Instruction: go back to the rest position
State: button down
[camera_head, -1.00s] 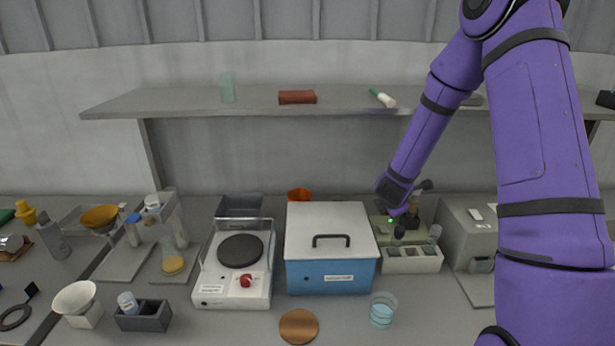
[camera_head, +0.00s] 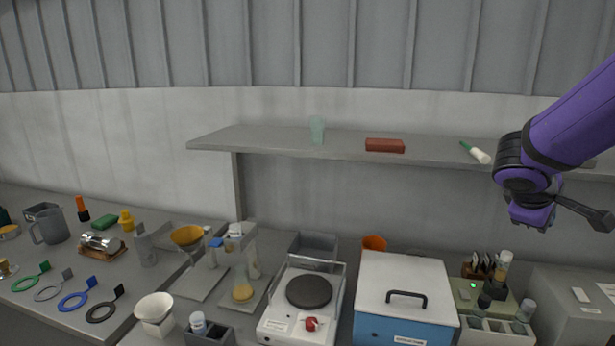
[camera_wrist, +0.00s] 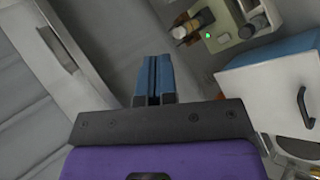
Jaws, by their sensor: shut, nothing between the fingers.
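My gripper (camera_wrist: 153,78) shows in the wrist view as two blue fingers pressed together, with nothing between them. In the head view my purple arm and dark wrist hang in the air at the right, in front of the shelf's right part and above the bench; the fingertips cannot be made out there. My gripper touches nothing that I can see.
Below my wrist are a green-lit device with vials (camera_head: 484,295) and a white rack (camera_head: 495,333). Left of them stand a blue box with a white lid (camera_head: 405,277) and a hotplate (camera_head: 303,300).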

jog(key=s+a+r+m+y, duration=0.3)
jog(key=s+a+y, duration=0.1)
jog(key=s+a, duration=0.3)
jog(key=s+a+r+m+t+y, duration=0.1)
jog(key=s+a+r+m+y, duration=0.2)
jog(key=s+a, duration=0.4)
jog(key=s+y, duration=0.1)
jog(key=s, duration=0.3)
jog(key=shift+m+y, duration=0.3)
